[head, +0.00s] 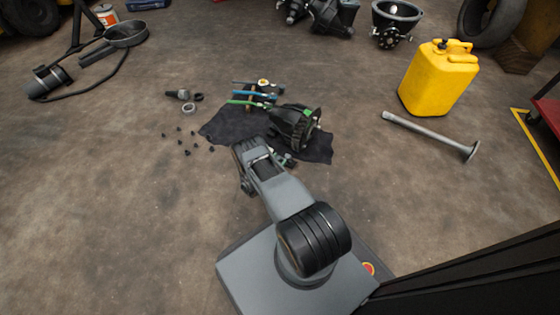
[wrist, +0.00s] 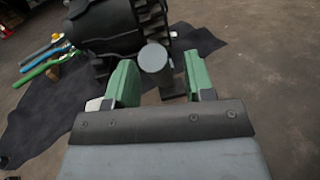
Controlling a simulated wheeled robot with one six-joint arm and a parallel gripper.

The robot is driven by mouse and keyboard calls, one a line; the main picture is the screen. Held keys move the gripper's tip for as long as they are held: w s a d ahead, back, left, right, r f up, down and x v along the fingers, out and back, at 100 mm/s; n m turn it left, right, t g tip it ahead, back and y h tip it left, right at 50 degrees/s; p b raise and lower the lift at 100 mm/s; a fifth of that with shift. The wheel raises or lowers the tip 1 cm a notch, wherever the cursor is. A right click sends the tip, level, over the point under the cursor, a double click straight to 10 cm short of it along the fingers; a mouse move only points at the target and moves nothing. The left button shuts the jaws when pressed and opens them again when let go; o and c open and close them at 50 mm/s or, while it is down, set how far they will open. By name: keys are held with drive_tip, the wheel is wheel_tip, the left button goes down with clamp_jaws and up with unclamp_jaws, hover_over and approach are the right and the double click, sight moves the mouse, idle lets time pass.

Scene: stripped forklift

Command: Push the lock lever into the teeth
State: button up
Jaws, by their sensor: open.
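A black part with a toothed wheel (head: 296,127) lies on a dark cloth (head: 228,122). In the wrist view its teeth (wrist: 153,20) show at the top, just beyond my fingertips. A grey round-ended piece (wrist: 154,58), which looks like the lock lever, stands close to the teeth, between my green fingers. I cannot tell whether it touches them. My gripper (wrist: 160,80) is open around that piece, with a visible gap to each finger. In the head view my arm hides most of the gripper and the lever.
Tools with blue and green handles (head: 250,97) lie left of the toothed part. Small black bolts (head: 187,143) and a ring (head: 188,108) lie farther left. A yellow canister (head: 438,80) and a metal rod (head: 430,135) are at the right. The floor between is clear.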

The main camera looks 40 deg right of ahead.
drive_tip(key=shift+w+d, duration=0.1)
drive_tip(key=shift+d, duration=0.5)
clamp_jaws()
